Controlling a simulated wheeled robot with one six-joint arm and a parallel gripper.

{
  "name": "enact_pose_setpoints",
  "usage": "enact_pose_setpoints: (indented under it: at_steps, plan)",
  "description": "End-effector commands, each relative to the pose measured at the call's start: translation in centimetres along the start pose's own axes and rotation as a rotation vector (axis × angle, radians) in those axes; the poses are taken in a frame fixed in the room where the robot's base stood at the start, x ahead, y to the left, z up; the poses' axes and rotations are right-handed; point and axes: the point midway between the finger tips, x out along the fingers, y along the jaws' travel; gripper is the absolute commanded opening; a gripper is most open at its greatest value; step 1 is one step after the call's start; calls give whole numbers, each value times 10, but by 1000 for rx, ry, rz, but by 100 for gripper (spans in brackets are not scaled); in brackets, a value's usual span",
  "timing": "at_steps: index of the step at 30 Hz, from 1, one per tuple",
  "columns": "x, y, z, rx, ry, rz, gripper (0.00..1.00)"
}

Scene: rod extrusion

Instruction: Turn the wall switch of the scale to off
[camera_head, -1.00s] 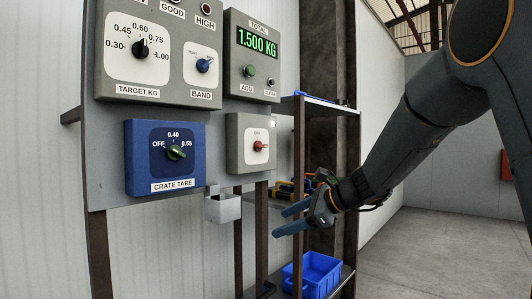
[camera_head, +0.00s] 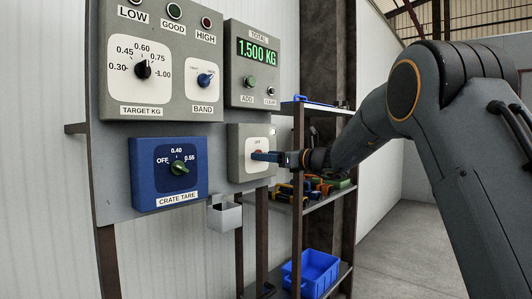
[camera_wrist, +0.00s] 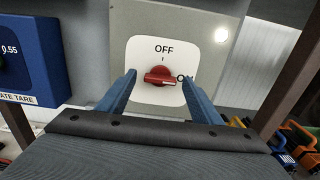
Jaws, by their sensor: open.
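The wall switch is a grey box (camera_head: 238,168) with a white plate and a red knob; the red knob (camera_wrist: 159,76) shows clearly in the wrist view. OFF is printed at the top of the plate. The knob's pointer is turned to the right, toward a label partly hidden by my finger. My gripper (camera_head: 262,156) is in front of the switch in the head view, covering part of the knob. In the wrist view my gripper (camera_wrist: 158,90) is open, with one blue finger on each side of the knob and apart from it.
The blue crate tare box (camera_head: 168,172) is left of the switch, and the grey total display box (camera_head: 253,65) is above it. A small grey holder (camera_head: 225,217) hangs below. A shelf with tools and a blue crate (camera_head: 312,272) stands to the right.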

Motion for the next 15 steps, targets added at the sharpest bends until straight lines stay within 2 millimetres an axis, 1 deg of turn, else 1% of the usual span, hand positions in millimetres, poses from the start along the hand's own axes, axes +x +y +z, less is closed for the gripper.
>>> enact_pose_setpoints:
  at_steps: [3, 11, 14, 15]
  plan:
    - [6, 0, 0, 0, 1, 0, 59]
    - [7, 0, -1, -1, 1, 0, 59]
    - [7, 0, -1, -1, 1, 0, 44]
    - [7, 0, -1, -1, 1, 0, 37]
